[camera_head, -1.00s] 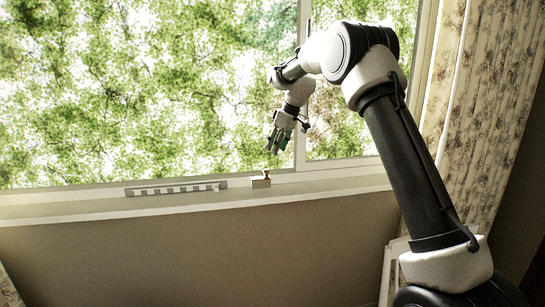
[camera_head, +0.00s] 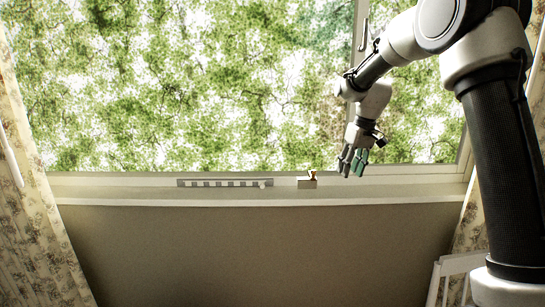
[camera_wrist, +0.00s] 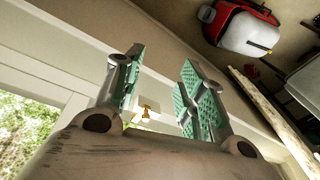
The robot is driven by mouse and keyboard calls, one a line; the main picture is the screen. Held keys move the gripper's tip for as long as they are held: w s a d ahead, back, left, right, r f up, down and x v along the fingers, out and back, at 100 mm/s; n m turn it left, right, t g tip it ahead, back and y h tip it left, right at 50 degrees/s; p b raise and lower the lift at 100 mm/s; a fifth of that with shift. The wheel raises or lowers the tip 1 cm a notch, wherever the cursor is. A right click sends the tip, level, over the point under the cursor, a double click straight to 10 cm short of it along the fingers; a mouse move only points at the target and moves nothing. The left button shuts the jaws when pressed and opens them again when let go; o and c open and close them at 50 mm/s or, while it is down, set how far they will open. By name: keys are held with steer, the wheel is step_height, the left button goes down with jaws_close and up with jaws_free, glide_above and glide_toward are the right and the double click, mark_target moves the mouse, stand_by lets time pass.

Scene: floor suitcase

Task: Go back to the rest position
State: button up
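My gripper (camera_head: 351,172) hangs fingers-down over the window sill in the head view, a little right of a small pale block with a gold-coloured piece on top (camera_head: 307,183). In the wrist view my gripper (camera_wrist: 165,75) has its two green-padded fingers spread apart, with nothing held between them. The gold-coloured piece (camera_wrist: 146,112) shows beyond the fingers there, apart from them. My arm reaches in from the right.
A grey notched strip (camera_head: 225,184) lies on the sill (camera_head: 130,191) left of the block. The window is behind; curtains (camera_head: 35,215) hang at both sides. A white chair-like frame (camera_head: 455,268) stands lower right. The wrist view shows a red and white object (camera_wrist: 245,30).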

steer(key=s+d+r+m+t, duration=0.1)
steer(key=s+d+r, duration=0.1)
steer(key=s, duration=1)
steer(key=s+d+r+m+t+h, duration=0.1)
steer(key=s+d+r, duration=0.2)
steer(key=s, duration=1)
steer(key=s+d+r+m+t, duration=0.1)
steer(key=s+d, duration=0.4)
steer(key=s, duration=0.7)
steer(key=shift+s+d+r+m+h, duration=0.15)
steer(key=shift+s+r+m+h, duration=0.25)
steer(key=shift+r, duration=0.35)
